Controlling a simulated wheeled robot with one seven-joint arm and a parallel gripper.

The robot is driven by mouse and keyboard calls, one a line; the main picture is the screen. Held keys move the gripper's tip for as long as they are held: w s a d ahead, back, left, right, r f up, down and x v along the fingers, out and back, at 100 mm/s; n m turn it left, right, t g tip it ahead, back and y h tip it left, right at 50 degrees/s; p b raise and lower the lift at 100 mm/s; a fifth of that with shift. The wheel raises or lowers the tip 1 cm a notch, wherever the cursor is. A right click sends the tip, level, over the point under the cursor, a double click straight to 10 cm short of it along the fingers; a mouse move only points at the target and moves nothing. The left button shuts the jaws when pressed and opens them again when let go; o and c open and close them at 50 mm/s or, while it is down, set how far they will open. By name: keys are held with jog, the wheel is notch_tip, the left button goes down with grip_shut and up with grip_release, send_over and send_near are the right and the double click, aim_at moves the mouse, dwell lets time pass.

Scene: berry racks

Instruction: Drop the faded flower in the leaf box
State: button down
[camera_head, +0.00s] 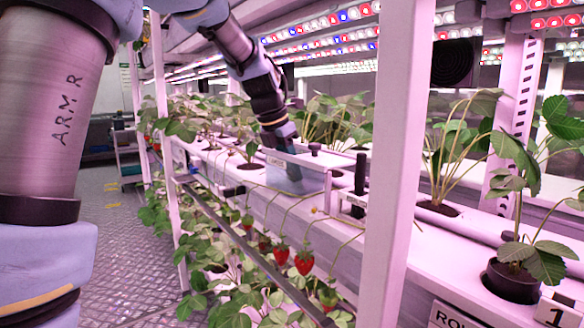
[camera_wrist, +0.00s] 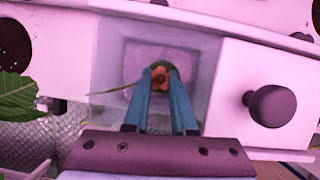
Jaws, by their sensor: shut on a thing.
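The faded flower (camera_wrist: 159,74) is orange-brown with a bit of green, and a thin stem trails to the left of it. My gripper (camera_wrist: 160,77) is shut on it, with the flower between the blue fingertips. The leaf box (camera_wrist: 110,60) is a pale open box, and its floor lies beyond the fingertips. In the head view the leaf box (camera_head: 314,180) is bluish and sits at the rack's edge. My gripper (camera_head: 291,170) points down into its opening there. The flower is hidden in the head view.
A dark knob (camera_wrist: 270,106) on a white block is right of the box. A black post (camera_head: 360,172) stands beside the box. A white upright (camera_head: 400,160) stands nearer. Red strawberries (camera_head: 304,262) hang below, and a potted plant (camera_head: 515,278) is front right.

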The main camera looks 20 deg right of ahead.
jog(key=c, duration=0.7)
grip_release()
jog(key=shift+c, duration=0.2)
jog(key=shift+r, duration=0.55)
jog(key=v, duration=0.7)
jog(key=shift+r, duration=0.3)
jog(key=shift+a, duration=0.1)
jog(key=shift+w, duration=0.1)
